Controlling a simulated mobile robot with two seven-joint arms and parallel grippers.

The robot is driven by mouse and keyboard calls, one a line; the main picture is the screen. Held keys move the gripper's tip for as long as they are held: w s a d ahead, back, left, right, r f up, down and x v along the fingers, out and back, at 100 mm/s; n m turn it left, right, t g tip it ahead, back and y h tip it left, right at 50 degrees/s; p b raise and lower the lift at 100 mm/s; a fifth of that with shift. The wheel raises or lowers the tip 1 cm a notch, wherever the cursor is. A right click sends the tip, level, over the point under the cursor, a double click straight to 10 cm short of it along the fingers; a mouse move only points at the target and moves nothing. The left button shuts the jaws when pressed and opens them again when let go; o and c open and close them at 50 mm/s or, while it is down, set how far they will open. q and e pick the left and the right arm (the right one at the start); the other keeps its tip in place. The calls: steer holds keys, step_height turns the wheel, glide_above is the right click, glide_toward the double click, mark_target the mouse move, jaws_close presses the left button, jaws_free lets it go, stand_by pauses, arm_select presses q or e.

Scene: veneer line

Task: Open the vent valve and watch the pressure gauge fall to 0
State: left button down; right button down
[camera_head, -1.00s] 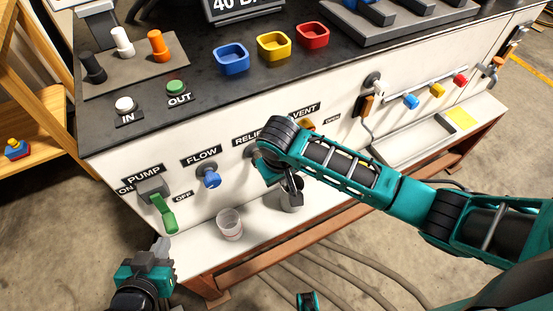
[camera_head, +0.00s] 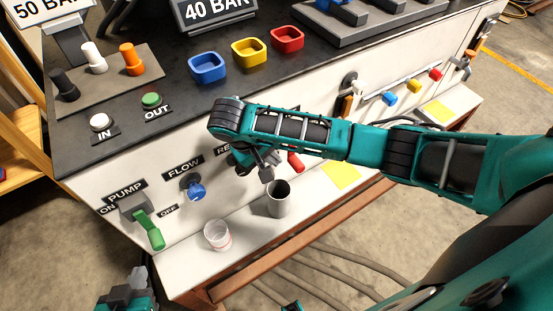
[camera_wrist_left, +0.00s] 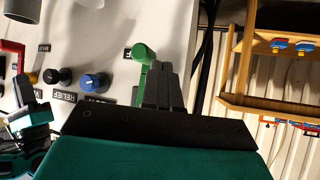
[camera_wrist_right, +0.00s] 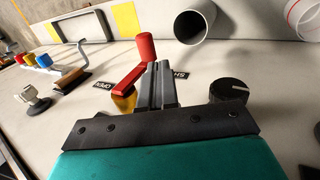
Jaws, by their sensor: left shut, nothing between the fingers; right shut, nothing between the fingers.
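The vent valve has a red lever (camera_wrist_right: 131,77) with an upright red grip (camera_wrist_right: 145,47) on a brass body (camera_wrist_right: 123,103). Its labels "OPEN" (camera_wrist_right: 103,86) and "SHUT" (camera_wrist_right: 180,75) lie either side of the lever. My right gripper (camera_wrist_right: 158,72) is shut and empty, close beside the lever; I cannot tell whether they touch. In the head view the red grip (camera_head: 296,161) shows below my right arm, which hides the valve body. My left gripper (camera_head: 138,276) is shut and empty, low at the left, near the green pump lever (camera_wrist_left: 144,57). No pressure gauge is visible.
The black relief knob (camera_wrist_right: 229,90) is right of my right gripper in its wrist view. The blue flow knob (camera_head: 196,191) is on the panel. A metal cup (camera_head: 279,201) and a clear cup (camera_head: 217,236) stand on the ledge below. Signs read "50 BAR" and "40 BAR" (camera_head: 214,10).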

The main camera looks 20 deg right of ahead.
steer(key=b+x, duration=0.1)
steer(key=x, duration=0.6)
steer(key=shift+f+b, duration=0.2)
steer(key=shift+b, duration=0.1)
steer(key=shift+d+f, duration=0.3)
steer(key=shift+f, duration=0.15)
arm_select(q)
steer(key=shift+w+d+f+h, duration=0.3)
steer(key=shift+w+d, duration=0.1)
steer(key=shift+d, duration=0.1)
steer(key=shift+r, duration=0.1)
arm_select(e)
steer(key=shift+d+p, duration=0.15)
steer(key=shift+p, duration=0.15)
arm_select(q)
steer(key=shift+a+r, duration=0.1)
steer(key=shift+a, duration=0.1)
